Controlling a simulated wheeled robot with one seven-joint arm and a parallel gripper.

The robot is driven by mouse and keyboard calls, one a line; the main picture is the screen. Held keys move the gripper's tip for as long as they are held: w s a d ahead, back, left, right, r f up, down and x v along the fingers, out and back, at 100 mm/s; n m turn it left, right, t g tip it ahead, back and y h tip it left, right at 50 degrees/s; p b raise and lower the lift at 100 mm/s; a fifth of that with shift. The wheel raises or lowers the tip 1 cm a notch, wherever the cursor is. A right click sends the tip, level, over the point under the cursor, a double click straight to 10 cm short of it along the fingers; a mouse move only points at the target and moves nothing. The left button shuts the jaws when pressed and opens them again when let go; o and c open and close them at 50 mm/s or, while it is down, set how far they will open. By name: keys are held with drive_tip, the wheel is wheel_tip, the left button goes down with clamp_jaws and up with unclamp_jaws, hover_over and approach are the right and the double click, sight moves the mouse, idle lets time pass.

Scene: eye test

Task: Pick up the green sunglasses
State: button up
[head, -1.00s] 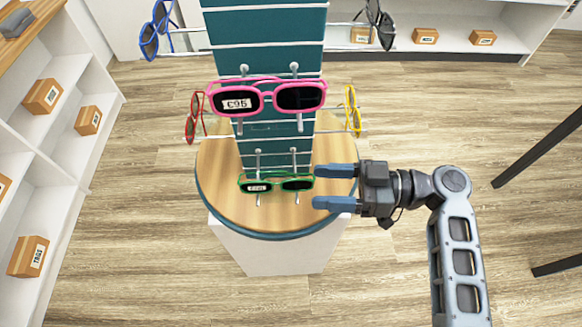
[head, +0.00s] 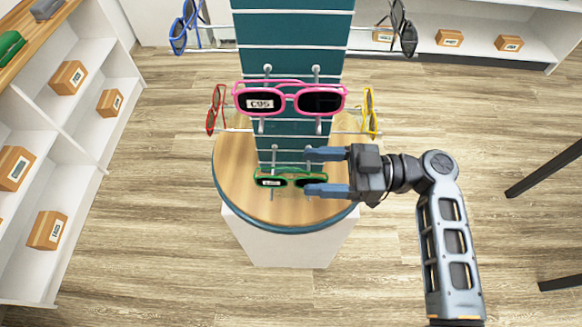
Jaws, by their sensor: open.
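The green sunglasses (head: 271,181) hang low on the front of the teal display stand, just above the round wooden top, with a white tag on the left lens. My gripper (head: 308,172) is open and comes from the right. Its fingers point left, and in the picture the lower finger overlaps the right lens while the upper finger lies above the frame's right end. I cannot tell whether the fingers touch the glasses or are in front of them.
Pink sunglasses (head: 290,99) hang directly above. Red glasses (head: 213,109) and yellow glasses (head: 369,112) hang at the sides, with blue (head: 181,30) and black (head: 406,28) ones higher. Metal pegs stick out of the teal stand (head: 292,40). A white shelf (head: 60,170) with boxes stands left.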

drive_tip(key=shift+a, duration=0.6)
drive_tip(key=shift+c, duration=0.5)
drive_tip(key=c, duration=0.9)
drive_tip(key=shift+c, duration=0.2)
